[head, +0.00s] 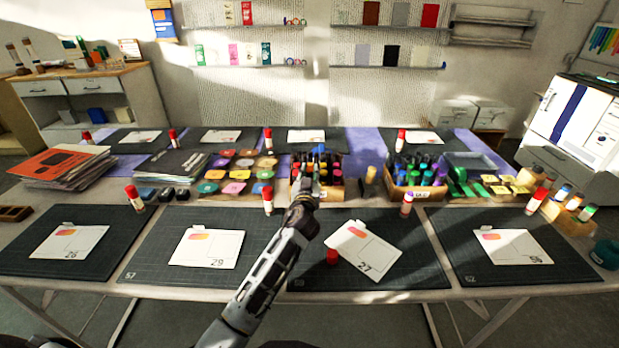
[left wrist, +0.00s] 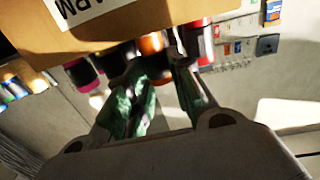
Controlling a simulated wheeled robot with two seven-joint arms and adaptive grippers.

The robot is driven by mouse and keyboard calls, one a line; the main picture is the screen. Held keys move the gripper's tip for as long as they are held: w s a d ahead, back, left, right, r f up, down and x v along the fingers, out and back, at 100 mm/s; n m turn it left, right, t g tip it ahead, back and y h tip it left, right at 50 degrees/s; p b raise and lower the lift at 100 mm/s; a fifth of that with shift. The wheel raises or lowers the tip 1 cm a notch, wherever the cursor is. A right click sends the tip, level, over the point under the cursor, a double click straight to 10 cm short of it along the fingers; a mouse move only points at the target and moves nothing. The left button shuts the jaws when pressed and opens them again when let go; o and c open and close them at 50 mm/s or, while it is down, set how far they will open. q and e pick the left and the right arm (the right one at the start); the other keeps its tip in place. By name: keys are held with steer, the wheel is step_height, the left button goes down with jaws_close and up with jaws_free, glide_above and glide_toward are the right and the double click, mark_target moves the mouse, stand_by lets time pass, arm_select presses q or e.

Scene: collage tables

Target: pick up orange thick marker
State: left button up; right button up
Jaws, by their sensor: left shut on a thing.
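The orange thick marker (left wrist: 152,46) shows in the left wrist view among other thick markers at the edge of a cardboard box (left wrist: 120,18) with a label ending in "ARM". My left gripper (left wrist: 150,62) is shut on the orange marker, one finger on each side. In the head view my left gripper (head: 305,182) reaches over the front of the box (head: 330,192) at the table's middle and hides part of its markers. The orange marker cannot be made out there. My right gripper is not in view.
Close by are colored ink pads (head: 233,176) to the left and a second marker box (head: 400,187) to the right. Glue sticks (head: 134,198) stand around the table. Dark mats (head: 140,268) with numbered cards line the front.

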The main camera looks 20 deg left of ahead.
arm_select(q)
step_height(320, 180, up, 9)
steer(key=p, duration=0.2)
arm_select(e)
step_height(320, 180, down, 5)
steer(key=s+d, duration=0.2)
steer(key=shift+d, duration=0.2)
arm_select(q)
steer(key=shift+d+f, duration=0.1)
steer(key=shift+f, duration=0.05)
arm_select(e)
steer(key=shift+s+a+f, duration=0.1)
